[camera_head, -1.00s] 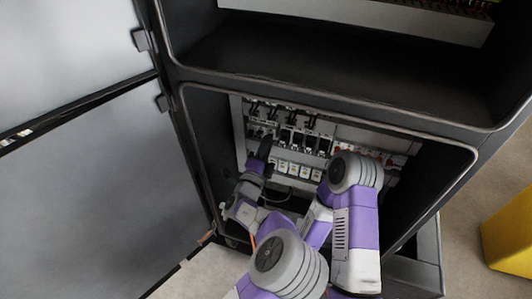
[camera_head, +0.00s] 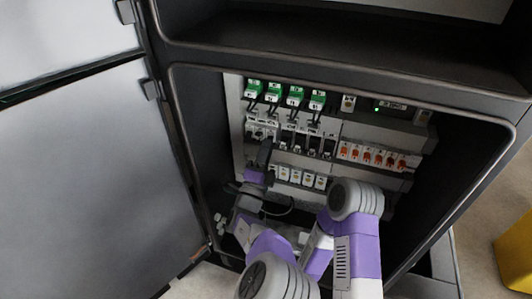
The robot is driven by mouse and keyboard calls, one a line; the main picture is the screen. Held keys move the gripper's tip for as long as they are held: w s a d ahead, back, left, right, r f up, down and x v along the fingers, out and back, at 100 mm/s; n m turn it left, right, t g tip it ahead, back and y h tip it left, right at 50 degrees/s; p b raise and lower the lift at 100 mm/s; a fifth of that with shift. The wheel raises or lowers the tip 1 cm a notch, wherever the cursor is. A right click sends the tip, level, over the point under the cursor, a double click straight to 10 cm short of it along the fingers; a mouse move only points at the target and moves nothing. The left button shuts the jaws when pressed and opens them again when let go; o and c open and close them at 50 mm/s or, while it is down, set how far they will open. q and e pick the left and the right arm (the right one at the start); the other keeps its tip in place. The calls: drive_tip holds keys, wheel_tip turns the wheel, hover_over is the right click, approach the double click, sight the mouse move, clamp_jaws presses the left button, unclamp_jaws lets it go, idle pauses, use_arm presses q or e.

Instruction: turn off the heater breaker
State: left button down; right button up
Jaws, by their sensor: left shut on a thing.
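A breaker panel is set inside the lower opening of a dark cabinet. Its middle row holds several black breakers (camera_head: 307,143), with grey-white ones (camera_head: 262,129) at the row's left end. The labels are too small to read, so I cannot tell which is the heater breaker. My left gripper (camera_head: 264,153) is at the left part of this row, its dark fingers pointing up at the panel. It is shut on a small part that its fingers hide. The lever positions there cannot be made out. My right gripper is not in view.
Green-topped breakers (camera_head: 295,94) line the upper row. Orange-marked switches (camera_head: 366,155) sit at right and white sockets (camera_head: 300,178) below. The cabinet's rim (camera_head: 340,90) frames the opening. An open grey door (camera_head: 90,180) stands at left. A yellow object (camera_head: 515,245) is at far right.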

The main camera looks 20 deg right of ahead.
use_arm(q)
drive_tip(key=c, duration=1.2)
unclamp_jaws()
drive_tip(key=shift+p+v, duration=0.3)
drive_tip(key=shift+v, duration=3.5)
